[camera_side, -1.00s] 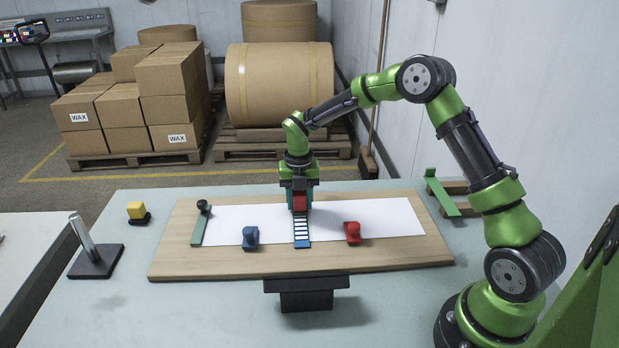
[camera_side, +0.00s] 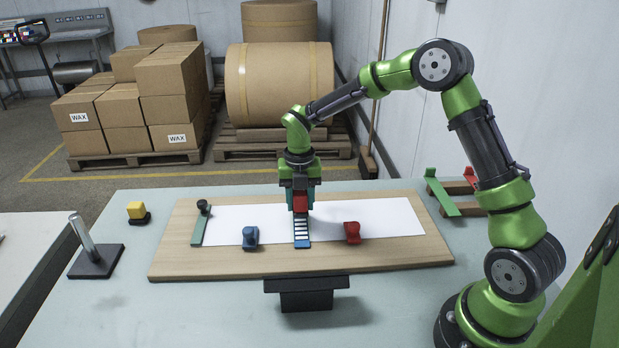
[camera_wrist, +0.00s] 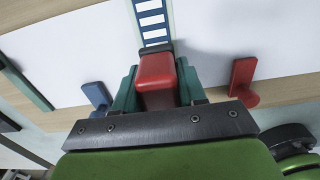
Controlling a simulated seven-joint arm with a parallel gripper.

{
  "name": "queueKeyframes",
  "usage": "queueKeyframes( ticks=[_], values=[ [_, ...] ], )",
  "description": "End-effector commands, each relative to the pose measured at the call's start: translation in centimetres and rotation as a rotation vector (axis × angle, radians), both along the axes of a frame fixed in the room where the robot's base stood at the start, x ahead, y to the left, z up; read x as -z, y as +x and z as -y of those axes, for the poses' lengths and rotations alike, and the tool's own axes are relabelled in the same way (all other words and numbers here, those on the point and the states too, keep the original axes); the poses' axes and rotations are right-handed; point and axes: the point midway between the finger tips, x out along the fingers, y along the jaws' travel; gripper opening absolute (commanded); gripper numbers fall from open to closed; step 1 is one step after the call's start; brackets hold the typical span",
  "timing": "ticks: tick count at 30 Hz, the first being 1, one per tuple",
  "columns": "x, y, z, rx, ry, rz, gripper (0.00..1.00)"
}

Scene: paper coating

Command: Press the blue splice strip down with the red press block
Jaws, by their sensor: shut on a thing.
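My gripper (camera_side: 301,203) is shut on the red press block (camera_side: 300,201), which also shows between the teal fingers in the wrist view (camera_wrist: 156,72). The blue splice strip (camera_side: 302,231) has white bars and lies across the white paper (camera_side: 375,217). The block is at the far part of the strip in the side view. In the wrist view the strip (camera_wrist: 153,22) runs up from the block's dark lower edge. I cannot tell whether the block touches the strip; its underside is hidden.
A blue stop (camera_side: 250,237) and a red stop (camera_side: 352,232) stand either side of the strip on the wooden board (camera_side: 400,257). A green bar with a black knob (camera_side: 201,222) lies at the paper's left end. A yellow-topped block (camera_side: 137,212) and a metal post (camera_side: 83,237) stand further left.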

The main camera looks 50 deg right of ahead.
Motion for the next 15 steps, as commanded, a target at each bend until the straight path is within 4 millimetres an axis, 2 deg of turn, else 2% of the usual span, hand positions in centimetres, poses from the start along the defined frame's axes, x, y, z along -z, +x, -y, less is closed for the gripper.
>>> queueKeyframes(
  ticks=[15],
  values=[
    [-3.3,0.1,0.0,0.0,-0.001,0.005,0.07]
  ],
)
